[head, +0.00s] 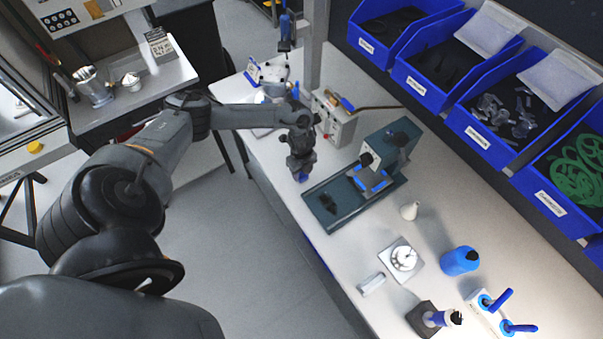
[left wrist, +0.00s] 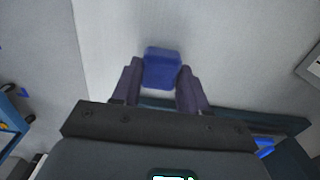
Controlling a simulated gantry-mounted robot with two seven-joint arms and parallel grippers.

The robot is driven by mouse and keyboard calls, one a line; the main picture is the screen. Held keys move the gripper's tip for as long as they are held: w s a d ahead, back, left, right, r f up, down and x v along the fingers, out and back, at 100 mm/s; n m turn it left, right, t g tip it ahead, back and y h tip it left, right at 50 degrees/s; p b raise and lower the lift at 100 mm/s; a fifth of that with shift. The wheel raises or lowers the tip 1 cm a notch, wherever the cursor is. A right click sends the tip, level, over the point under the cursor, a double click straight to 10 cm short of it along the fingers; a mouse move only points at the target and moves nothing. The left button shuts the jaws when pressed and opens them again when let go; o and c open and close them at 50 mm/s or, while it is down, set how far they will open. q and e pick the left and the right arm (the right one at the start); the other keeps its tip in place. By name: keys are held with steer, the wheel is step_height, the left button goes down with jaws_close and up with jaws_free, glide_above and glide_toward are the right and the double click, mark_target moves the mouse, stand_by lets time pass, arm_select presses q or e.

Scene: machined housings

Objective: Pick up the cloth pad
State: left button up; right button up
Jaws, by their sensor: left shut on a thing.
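The cloth pad (left wrist: 162,68) is a small blue block with rounded edges. It sits between the two dark fingertips of my left gripper (left wrist: 160,82) in the left wrist view. In the head view my left gripper (head: 301,170) points down over the white bench, and a bit of the blue pad (head: 303,178) shows beneath it. The gripper is shut on the pad. I cannot tell for sure how far the pad is above the bench. My right gripper is in neither view.
A green vise-like fixture (head: 366,176) stands right beside the left gripper. A grey box with a cable (head: 334,125) stands behind it. A blue bottle (head: 460,261), a white dial (head: 404,258) and blue-handled tools (head: 497,300) are nearer. Blue bins (head: 432,93) line the back.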

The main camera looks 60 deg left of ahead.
mark_target(302, 173)
arm_select(q)
steer(key=shift+r, duration=0.1)
steer(key=shift+r, duration=0.6)
step_height(302, 173, up, 2)
steer(key=shift+r, duration=0.2)
steer(key=w+d+r+p, duration=0.1)
steer(key=w+d+r, duration=0.3)
steer(key=d+r, duration=0.3)
steer(key=d, duration=0.4)
steer(key=shift+p, duration=0.3)
steer(key=shift+r, duration=0.1)
